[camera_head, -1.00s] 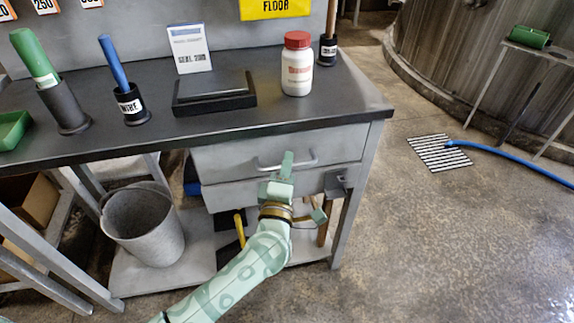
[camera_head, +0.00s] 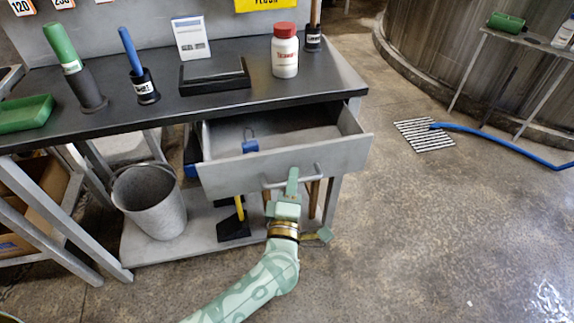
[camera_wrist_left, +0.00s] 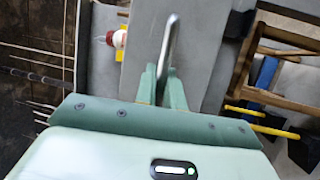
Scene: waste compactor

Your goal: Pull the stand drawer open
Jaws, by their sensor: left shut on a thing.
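The grey stand drawer (camera_head: 225,182) stands pulled well out from under the black bench top. Its inside shows, with a small blue-topped item (camera_head: 250,146) near the front left. My left gripper (camera_head: 292,182) is at the bar handle (camera_head: 312,173) on the drawer front, its fingers shut on it. In the left wrist view, the fingers (camera_wrist_left: 162,80) close around the metal handle (camera_wrist_left: 172,40), and the drawer front fills the space behind. My right gripper is in neither view.
On the bench top (camera_head: 340,85) stand a white bottle with a red cap (camera_head: 285,55), a black scale (camera_head: 214,76), holders with tools and a green tray (camera_head: 26,113). A metal bucket (camera_head: 150,205) stands on the lower shelf. The floor to the right is open, with a grate (camera_head: 424,135) and blue hose (camera_head: 500,145).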

